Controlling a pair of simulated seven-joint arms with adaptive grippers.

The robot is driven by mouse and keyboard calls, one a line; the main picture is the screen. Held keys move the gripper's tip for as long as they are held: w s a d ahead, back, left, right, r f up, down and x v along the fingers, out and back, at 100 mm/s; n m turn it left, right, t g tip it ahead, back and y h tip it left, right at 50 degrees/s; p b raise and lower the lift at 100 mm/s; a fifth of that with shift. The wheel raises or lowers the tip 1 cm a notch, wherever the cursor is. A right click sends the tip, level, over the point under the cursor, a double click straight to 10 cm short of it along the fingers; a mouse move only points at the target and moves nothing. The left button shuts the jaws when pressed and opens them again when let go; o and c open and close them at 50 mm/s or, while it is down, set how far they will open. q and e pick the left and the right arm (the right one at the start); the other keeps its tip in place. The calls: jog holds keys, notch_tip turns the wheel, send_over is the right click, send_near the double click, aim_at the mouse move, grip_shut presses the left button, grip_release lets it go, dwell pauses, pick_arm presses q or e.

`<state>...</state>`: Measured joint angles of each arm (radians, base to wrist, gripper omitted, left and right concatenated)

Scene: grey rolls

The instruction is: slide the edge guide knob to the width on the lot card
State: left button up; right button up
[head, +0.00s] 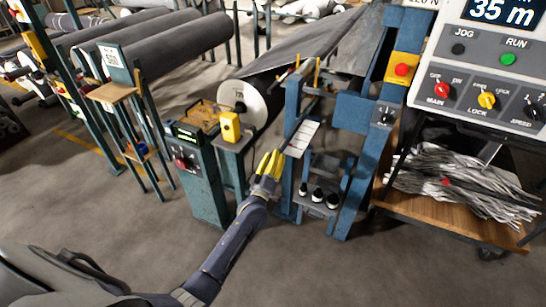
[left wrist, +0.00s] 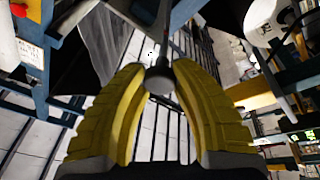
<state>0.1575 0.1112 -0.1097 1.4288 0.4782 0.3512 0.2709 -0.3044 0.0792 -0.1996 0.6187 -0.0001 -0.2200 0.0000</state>
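My left gripper (head: 271,163) has yellow fingers and reaches to the blue machine frame, at the lower left of a white plate (head: 302,138). In the left wrist view, a dark round knob (left wrist: 158,81) on a thin rod sits between the yellow fingertips, which appear to touch it on both sides. I take it for the edge guide knob; the gripper hides it in the head view. I cannot pick out the lot card for sure. A small sign (head: 112,58) stands at the left, its writing too small to read. My right gripper is not in view.
A control panel (head: 480,70) reads 35 m at the right, above a wooden cart (head: 450,219) of grey scrap. A yellow stop box (head: 403,68) sits on the frame. A green pedestal (head: 203,183) stands left of my gripper. Grey rolls (head: 165,45) lie behind. Front floor is clear.

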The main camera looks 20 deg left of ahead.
pick_arm(q)
jog(key=shift+o, duration=1)
jog(key=shift+s, duration=0.15)
jog(key=o, duration=0.4)
jog(key=v, duration=1.1)
jog(key=shift+s+f, duration=0.1)
jog(key=shift+s, duration=0.3)
